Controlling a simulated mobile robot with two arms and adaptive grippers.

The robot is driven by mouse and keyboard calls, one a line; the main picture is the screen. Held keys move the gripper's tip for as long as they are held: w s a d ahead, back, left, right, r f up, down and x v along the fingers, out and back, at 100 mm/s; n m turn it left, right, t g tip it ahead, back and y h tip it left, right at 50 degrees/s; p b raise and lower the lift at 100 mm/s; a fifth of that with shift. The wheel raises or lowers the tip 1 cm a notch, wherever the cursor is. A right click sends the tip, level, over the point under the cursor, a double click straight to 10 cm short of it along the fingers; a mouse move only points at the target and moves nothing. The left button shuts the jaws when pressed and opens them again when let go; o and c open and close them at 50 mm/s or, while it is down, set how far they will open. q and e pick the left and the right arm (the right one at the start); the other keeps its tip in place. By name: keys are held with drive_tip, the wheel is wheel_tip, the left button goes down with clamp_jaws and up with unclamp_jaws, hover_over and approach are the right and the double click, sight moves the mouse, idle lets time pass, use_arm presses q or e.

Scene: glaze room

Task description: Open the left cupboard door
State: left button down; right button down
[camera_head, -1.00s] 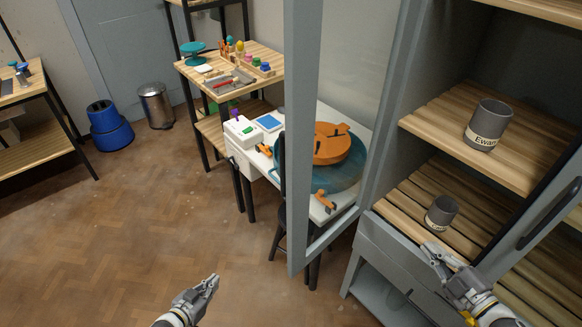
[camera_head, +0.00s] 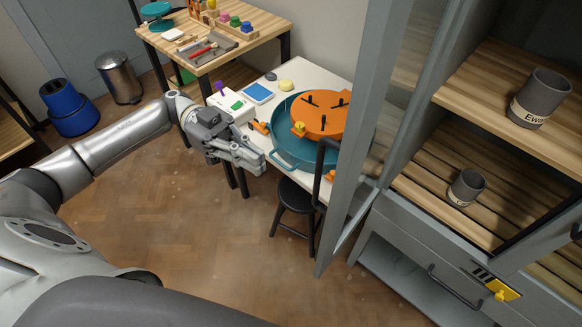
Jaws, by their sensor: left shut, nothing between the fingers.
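The left cupboard door (camera_head: 372,110), a grey frame with a glass pane, stands swung out from the cupboard. Its dark curved handle (camera_head: 321,172) shows on the side toward my left arm. My left gripper (camera_head: 262,162) is shut and empty, to the left of the handle and apart from it. It shows in front of the white table and the wheel's teal basin. Behind the door, the open cupboard shows wooden shelves with a larger grey cup (camera_head: 545,92) above and a smaller grey cup (camera_head: 467,186) below. My right gripper is out of view.
A white table (camera_head: 310,78) with a teal basin (camera_head: 285,150) and orange wheel head (camera_head: 325,112) stands beyond the door. A dark stool (camera_head: 297,196) stands below. A yellow item (camera_head: 503,290) is at the drawer front. Floor left of the stool is clear.

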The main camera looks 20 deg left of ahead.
sight(329, 208)
use_arm(q)
drive_tip(key=shift+p+x, duration=3.05)
drive_tip(key=shift+x, duration=3.85)
